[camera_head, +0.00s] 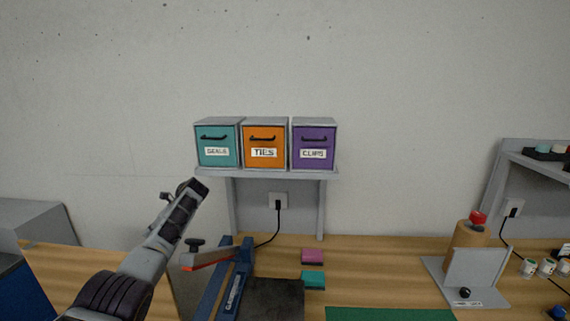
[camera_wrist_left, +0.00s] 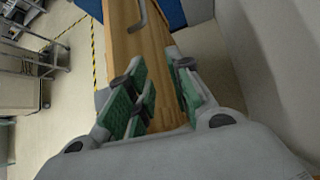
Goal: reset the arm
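My left arm (camera_head: 150,256) reaches up from the lower left in the head view, its far end raised in front of the wall, left of the small shelf. In the left wrist view my left gripper (camera_wrist_left: 154,68) has its green-padded fingers apart. Nothing is between them; a wooden surface (camera_wrist_left: 133,45) shows behind. My right gripper is not in the head view.
A shelf (camera_head: 283,174) bears teal (camera_head: 217,156), orange (camera_head: 264,135) and purple (camera_head: 313,137) drawers. Below are a blue-framed device with a red lever (camera_head: 210,260), pink (camera_head: 312,256) and teal (camera_head: 313,279) blocks, and a green mat (camera_head: 390,314). A fixture (camera_head: 470,270) stands right.

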